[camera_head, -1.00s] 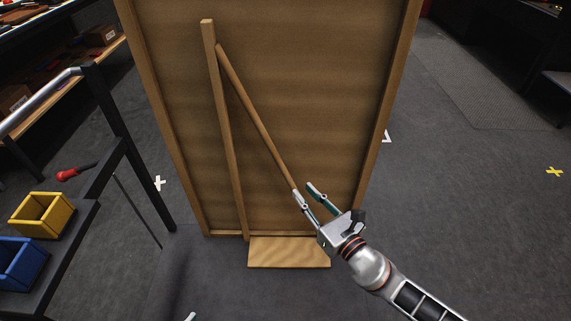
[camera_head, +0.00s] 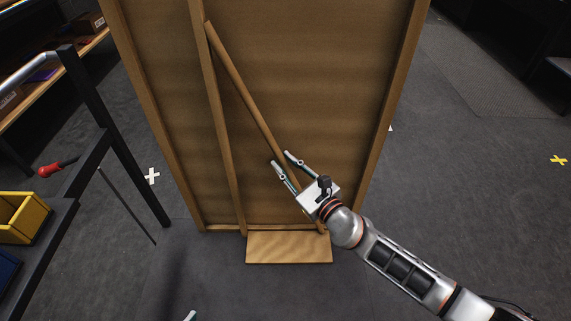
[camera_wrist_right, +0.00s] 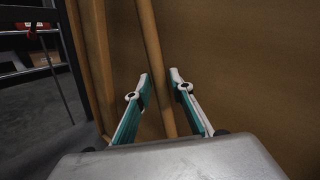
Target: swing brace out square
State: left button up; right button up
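The brace (camera_head: 243,88) is a slim wooden bar slanting down and right from the upper part of a wooden upright (camera_head: 211,100) on the panel's back (camera_head: 320,90). It appears to lie close along the panel. My right gripper (camera_head: 280,158) is at the brace's lower part, fingers apart, one on each side of it in the picture. In the right wrist view the brace (camera_wrist_right: 151,45) runs between the parted fingertips (camera_wrist_right: 158,73); contact is unclear. The gripper hides part of the lower brace. Only a fingertip of my left gripper (camera_head: 190,316) shows at the bottom edge.
A wooden board (camera_head: 288,248) lies at the panel's foot.

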grip_shut()
